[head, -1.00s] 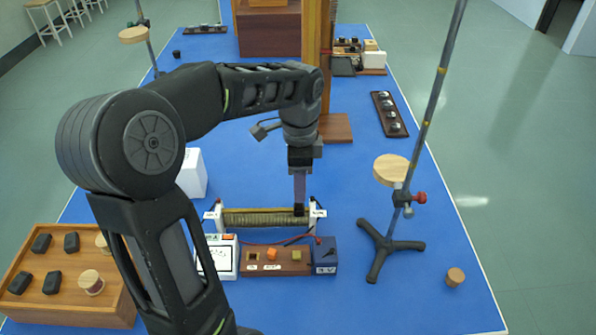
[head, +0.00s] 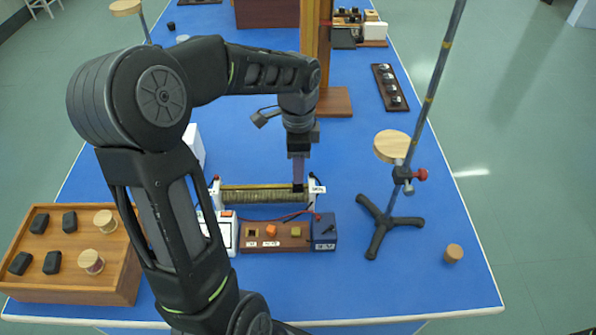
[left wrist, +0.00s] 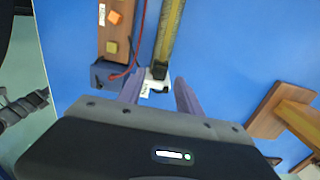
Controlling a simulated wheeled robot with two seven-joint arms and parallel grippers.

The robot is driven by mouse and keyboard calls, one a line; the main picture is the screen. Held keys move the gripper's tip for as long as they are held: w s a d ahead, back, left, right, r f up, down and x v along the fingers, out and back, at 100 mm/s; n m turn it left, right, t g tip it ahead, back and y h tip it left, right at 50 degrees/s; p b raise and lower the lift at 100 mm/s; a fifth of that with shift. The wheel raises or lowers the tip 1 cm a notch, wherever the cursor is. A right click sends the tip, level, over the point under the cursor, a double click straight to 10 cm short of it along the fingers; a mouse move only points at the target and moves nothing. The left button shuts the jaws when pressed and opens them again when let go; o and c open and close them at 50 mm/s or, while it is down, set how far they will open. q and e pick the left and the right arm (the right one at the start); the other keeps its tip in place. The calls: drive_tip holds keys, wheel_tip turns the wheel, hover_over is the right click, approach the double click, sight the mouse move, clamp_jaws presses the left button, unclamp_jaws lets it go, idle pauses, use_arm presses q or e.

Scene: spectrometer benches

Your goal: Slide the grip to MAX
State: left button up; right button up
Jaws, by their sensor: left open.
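The sliding rheostat (head: 250,195), a long wire-wound bar between white end blocks, lies across the blue table in the head view. Its small black grip (head: 298,188) is near the right-hand end block. The grip also shows in the left wrist view (left wrist: 160,70), close to the white end block with a small label, whose text I cannot read surely. My left gripper (head: 298,180) points down over the grip. In the left wrist view its fingers (left wrist: 158,90) are apart, with the grip in line with the gap. Contact is unclear. My right gripper is out of view.
In front of the rheostat are a white meter (head: 222,232), a wooden switch board (head: 275,240) and a blue supply box (head: 324,230) with a red wire. A tripod stand (head: 385,225) is to the right. A wooden tray (head: 80,285) is at left.

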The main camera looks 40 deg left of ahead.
use_arm(q)
drive_tip(key=shift+f, duration=1.6)
drive_tip(key=shift+c, duration=0.3)
clamp_jaws()
